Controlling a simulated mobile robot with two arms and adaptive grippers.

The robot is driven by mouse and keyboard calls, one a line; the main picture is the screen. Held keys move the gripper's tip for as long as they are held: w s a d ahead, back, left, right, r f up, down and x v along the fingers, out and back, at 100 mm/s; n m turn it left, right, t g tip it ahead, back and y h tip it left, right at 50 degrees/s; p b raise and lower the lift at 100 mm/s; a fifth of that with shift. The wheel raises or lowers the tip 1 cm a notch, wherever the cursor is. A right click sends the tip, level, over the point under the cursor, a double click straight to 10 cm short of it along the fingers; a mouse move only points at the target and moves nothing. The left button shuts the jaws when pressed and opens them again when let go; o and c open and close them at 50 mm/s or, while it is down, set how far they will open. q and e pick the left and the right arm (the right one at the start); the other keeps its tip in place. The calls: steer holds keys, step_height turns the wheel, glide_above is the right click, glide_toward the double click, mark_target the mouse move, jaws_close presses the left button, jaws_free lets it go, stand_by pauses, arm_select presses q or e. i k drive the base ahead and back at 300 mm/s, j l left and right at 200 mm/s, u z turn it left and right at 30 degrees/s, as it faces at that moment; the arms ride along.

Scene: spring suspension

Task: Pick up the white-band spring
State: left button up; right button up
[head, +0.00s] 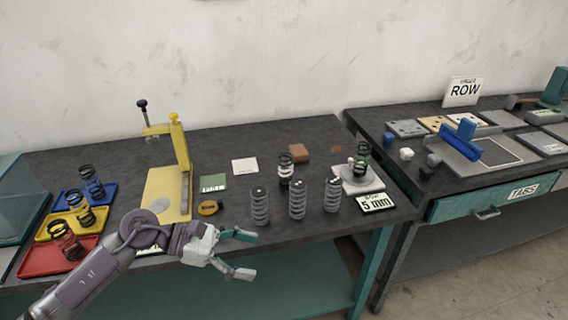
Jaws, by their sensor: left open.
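The white-band spring (285,170) is a black coil with a pale band around its middle. It stands upright on the dark bench, behind the row of grey springs. My left gripper (253,256) is open and empty at the bench's front edge. Its fingers point right, and it is nearer to me than the spring and clear of it. The lower part of the white-band spring is close behind the grey springs. My right gripper is not in view.
Three grey springs (297,198) stand in front of the white-band spring. A green-band spring (362,160) stands on a round-topped scale (372,182) at right, behind a "5 mm" sign (375,203). A yellow press (180,160) and coloured trays (28,261) with springs are at left.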

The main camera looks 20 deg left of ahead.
mark_target(282, 154)
steer(key=i+j, duration=0.85)
steer(key=i, duration=0.3)
